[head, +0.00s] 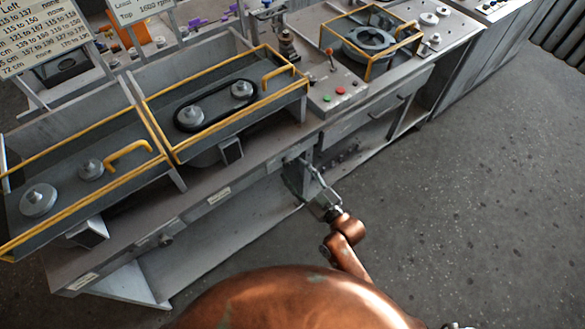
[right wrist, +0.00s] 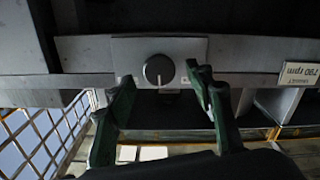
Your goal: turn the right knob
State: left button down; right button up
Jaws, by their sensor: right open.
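A dark round knob (right wrist: 158,70) with a pale pointer line sits on a light plate on the front panel, in the upper middle of the right wrist view. My right gripper (right wrist: 163,80) is open. Its two dark green fingers stand to the left and right of the knob, with visible gaps, and nothing is between them but the view of the knob. In the head view my right gripper (head: 308,185) is at the machine's front face, and it hides the knob there. Another small knob (head: 166,240) shows further left on the front face. My left gripper is not in view.
Two trays with yellow rails (head: 225,95) and pulleys stand on the bench above the front panel. A control panel with red and green buttons (head: 340,98) and a lever is to the right. A label plate (right wrist: 299,76) is beside the knob. The floor (head: 470,200) is clear.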

jog(key=shift+x, duration=0.95)
jog(key=c, duration=1.2)
